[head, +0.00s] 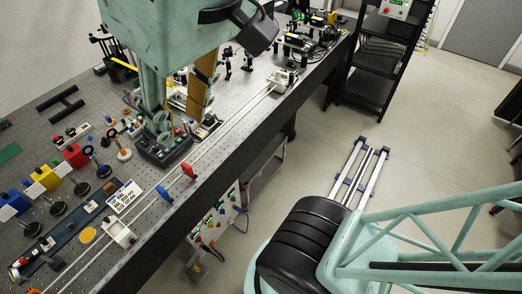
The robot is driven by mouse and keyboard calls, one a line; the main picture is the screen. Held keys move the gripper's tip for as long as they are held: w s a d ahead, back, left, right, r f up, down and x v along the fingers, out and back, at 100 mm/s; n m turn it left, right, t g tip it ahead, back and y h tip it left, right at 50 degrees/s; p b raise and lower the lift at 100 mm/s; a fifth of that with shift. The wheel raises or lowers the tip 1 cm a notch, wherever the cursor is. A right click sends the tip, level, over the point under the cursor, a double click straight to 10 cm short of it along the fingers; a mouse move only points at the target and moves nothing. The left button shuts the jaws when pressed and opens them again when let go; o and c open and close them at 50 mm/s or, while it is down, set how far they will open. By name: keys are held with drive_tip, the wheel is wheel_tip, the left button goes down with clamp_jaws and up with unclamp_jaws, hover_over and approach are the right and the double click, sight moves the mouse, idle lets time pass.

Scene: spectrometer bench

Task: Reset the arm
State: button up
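My teal arm fills the top left, over the optical bench (235,108). Whether the teal part touches the box is also unclear.
Red (75,155), yellow (46,177) and blue (14,202) blocks stand on the bench at left. A black shelf rack (370,85) stands at the back. The floor (430,150) at right has open room.

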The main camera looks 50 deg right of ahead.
drive_tip(key=shift+s+f, duration=0.3)
drive_tip(key=shift+f, duration=0.2)
drive_tip(key=shift+s+f, duration=0.25)
drive_tip(key=shift+f, duration=0.2)
wheel_tip(320, 180, down, 13)
drive_tip(key=b, duration=1.3)
drive_tip(key=shift+w+a, duration=0.1)
